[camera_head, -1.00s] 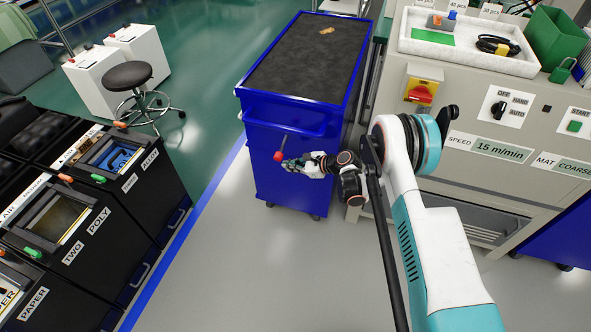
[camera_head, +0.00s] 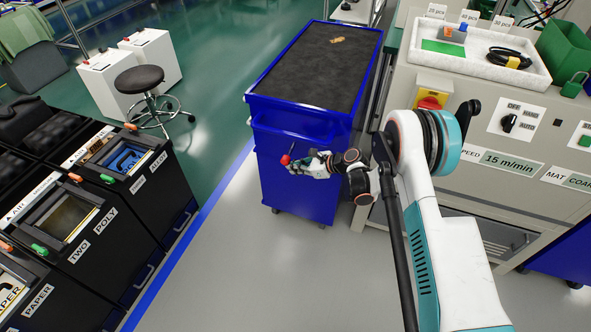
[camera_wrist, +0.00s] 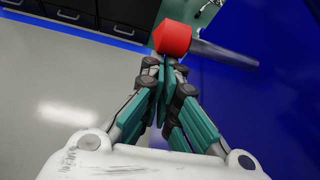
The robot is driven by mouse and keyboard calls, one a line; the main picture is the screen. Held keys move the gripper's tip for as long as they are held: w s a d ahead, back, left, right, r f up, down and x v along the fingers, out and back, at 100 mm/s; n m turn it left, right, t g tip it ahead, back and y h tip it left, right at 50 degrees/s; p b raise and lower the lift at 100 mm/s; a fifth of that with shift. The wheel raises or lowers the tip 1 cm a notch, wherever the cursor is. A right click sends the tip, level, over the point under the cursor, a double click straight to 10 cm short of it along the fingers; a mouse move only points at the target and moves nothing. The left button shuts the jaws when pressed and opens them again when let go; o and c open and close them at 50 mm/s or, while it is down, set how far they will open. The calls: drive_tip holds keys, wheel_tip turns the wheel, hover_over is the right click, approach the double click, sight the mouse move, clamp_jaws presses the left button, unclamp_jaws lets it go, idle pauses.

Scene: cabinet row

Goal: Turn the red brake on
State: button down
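The red brake knob (camera_head: 285,160) sits at the end of a short grey lever on the front of the blue cart (camera_head: 290,190). In the wrist view the red knob (camera_wrist: 173,38) is just beyond my fingertips, with its grey lever (camera_wrist: 225,54) running right toward the blue panel. My gripper (camera_head: 296,167) is right of and slightly below the knob in the head view. In the wrist view my gripper (camera_wrist: 165,65) has its fingers drawn together, tips close behind the knob. Nothing shows between them; whether they touch the knob is unclear.
The cart's dark top (camera_head: 315,65) holds a small tan item (camera_head: 337,40). A grey machine (camera_head: 480,120) with switches stands close on the right. Black bins (camera_head: 110,200) line the left, and a stool (camera_head: 145,85) stands behind them. The floor before the cart is clear.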

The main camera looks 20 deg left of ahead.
idle(0.3)
drive_tip(key=d+r+p, duration=0.1)
drive_tip(key=d+p, duration=0.2)
drive_tip(key=d, duration=0.6)
drive_tip(key=shift+s+d+p, duration=0.15)
drive_tip(key=shift+s+p, duration=0.15)
drive_tip(key=shift+s, duration=0.1)
drive_tip(key=shift+d, duration=0.15)
